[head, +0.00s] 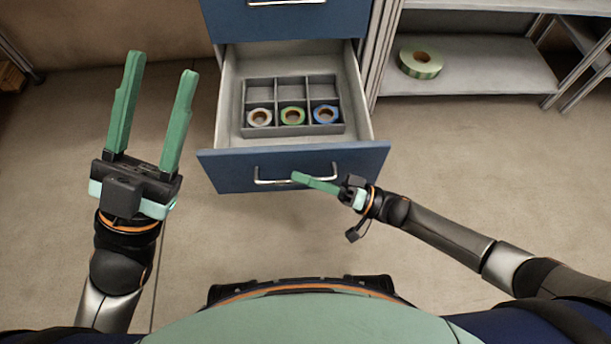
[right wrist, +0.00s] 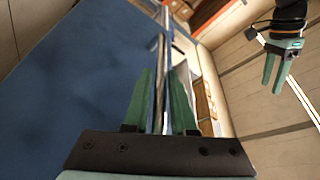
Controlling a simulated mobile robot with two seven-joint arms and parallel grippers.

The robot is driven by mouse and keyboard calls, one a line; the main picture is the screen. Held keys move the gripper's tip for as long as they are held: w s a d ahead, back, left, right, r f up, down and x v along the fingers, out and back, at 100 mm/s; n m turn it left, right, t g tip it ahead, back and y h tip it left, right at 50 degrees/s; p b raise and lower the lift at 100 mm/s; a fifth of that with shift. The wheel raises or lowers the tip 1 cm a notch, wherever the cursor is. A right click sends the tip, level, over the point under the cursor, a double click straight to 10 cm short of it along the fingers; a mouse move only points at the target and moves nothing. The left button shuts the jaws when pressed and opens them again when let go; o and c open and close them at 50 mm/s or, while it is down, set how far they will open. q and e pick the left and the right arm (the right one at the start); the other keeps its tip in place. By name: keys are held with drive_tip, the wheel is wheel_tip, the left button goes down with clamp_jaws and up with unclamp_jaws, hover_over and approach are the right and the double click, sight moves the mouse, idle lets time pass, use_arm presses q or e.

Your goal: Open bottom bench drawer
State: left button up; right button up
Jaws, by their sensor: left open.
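The bottom bench drawer (head: 222,172) is blue-fronted and pulled out in the head view, with its pale inside showing. Its silver bar handle (head: 268,181) runs across the front and also shows between the fingers in the right wrist view (right wrist: 160,85). My right gripper (head: 297,177) is at the handle, its green fingers one on each side of the bar and close together, shut on it. My left gripper (head: 160,75) is open and empty, left of the drawer and apart from it. It also shows in the right wrist view (right wrist: 271,85).
A grey divided tray (head: 292,134) lies in the drawer, with a white tape reel (head: 251,121), a green one (head: 284,118) and a blue one (head: 317,112) in its near row. Another green reel (head: 421,73) sits on the right shelf (head: 480,75). Floor around the drawer front is clear.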

clamp_jaws()
idle(1.0)
